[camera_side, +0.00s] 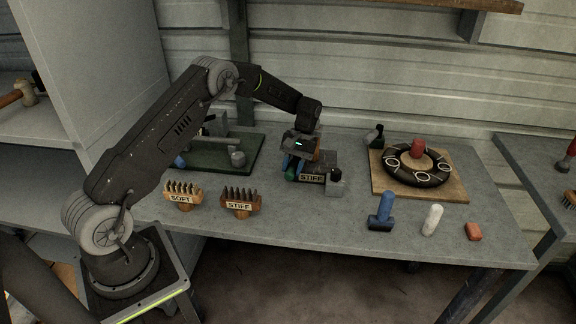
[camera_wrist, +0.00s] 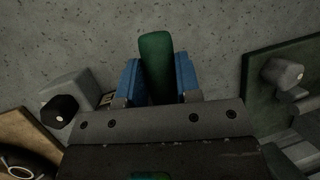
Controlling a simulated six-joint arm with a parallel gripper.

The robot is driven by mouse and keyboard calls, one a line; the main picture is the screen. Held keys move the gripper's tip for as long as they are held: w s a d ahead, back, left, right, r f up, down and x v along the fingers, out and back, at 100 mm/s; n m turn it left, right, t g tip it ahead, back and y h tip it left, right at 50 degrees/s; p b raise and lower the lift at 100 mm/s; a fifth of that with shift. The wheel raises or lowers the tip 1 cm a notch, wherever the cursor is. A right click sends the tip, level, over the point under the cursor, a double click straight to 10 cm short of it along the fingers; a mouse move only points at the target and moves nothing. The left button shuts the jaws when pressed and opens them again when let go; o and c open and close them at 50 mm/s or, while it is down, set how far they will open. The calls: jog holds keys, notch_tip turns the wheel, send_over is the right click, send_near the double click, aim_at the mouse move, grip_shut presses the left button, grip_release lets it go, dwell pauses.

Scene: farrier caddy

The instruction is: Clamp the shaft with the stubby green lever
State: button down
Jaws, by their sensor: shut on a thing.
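My gripper (camera_side: 297,168) is over the middle of the bench, pointing down. In the wrist view its blue fingers (camera_wrist: 130,80) are shut on the stubby green lever (camera_wrist: 156,62), one on each side. The lever's rounded end sticks out past the fingertips. In the side view only a bit of green (camera_side: 290,175) shows beside the fingers. I cannot tell whether it touches anything below. A dark green board (camera_side: 215,163) at the left back carries grey metal parts and a grey knob (camera_side: 238,158); the board also shows in the wrist view (camera_wrist: 257,82). I cannot clearly identify the shaft.
A box labelled STIFF and a grey block with a black knob (camera_side: 336,183) stand close right of my gripper. Two brushes (camera_side: 183,195) (camera_side: 240,203) stand at the front left. A wooden board (camera_side: 450,187) with a black ring is right; blue, white and orange pieces lie before it.

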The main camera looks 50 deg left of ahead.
jog(key=shift+w+d+n+h, duration=0.25)
jog(key=shift+n+h, duration=0.05)
jog(key=shift+n, duration=0.3)
jog(key=c, duration=0.8)
grip_release()
jog(key=shift+r, duration=0.1)
jog(key=v, duration=1.3)
jog(key=shift+r, duration=0.35)
jog(key=shift+w, duration=0.1)
